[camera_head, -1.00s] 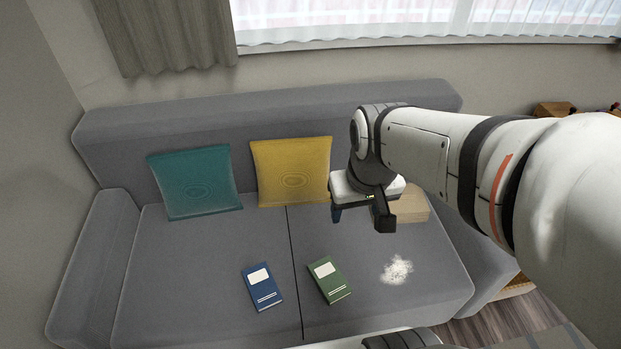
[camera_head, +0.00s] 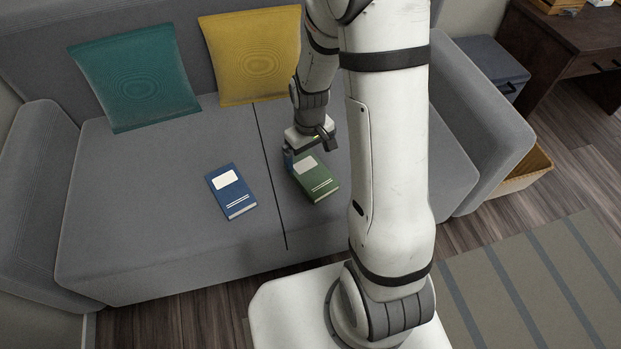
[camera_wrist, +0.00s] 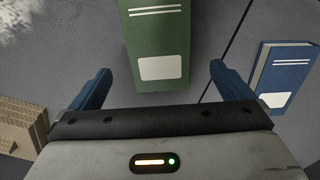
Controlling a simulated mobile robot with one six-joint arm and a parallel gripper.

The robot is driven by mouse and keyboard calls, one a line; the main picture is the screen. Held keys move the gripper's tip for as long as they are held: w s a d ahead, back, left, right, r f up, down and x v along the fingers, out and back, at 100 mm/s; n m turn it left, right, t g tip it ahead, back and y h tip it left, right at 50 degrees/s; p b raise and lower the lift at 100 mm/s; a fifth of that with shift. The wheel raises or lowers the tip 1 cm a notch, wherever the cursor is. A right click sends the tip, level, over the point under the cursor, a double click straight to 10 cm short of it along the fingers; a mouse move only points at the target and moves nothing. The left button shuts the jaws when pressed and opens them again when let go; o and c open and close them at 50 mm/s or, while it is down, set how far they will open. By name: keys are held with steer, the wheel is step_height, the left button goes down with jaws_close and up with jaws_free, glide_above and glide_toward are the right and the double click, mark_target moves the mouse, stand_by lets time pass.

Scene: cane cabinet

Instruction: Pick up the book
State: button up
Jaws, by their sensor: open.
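A green book (camera_head: 317,182) with a white label lies flat on the right seat cushion of the grey sofa (camera_head: 150,215). A blue book (camera_head: 231,191) lies to its left, across the seam between the cushions. My gripper (camera_head: 306,160) is over the far end of the green book. In the wrist view my gripper (camera_wrist: 160,85) is open, its two blue fingers spread wide to either side of the green book (camera_wrist: 159,45). The book's label end reaches between the fingertips, and nothing is held. The blue book (camera_wrist: 287,75) shows at the right there.
A teal pillow (camera_head: 137,78) and a yellow pillow (camera_head: 254,55) lean on the backrest. In the wrist view, a tan slatted object (camera_wrist: 22,122) is at the left and part of a white patch (camera_wrist: 20,15) at top left. A basket (camera_head: 522,172) stands beside the sofa's right arm.

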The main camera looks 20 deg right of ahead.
mark_target(311, 173)
steer(key=f+b, duration=0.1)
steer(key=f, duration=0.2)
steer(key=f+b, duration=0.2)
steer(key=f, duration=0.2)
steer(key=shift+s+d, duration=0.2)
steer(key=shift+r, duration=0.15)
steer(key=shift+c, duration=0.6)
steer(key=c, duration=1)
steer(key=shift+o, duration=0.2)
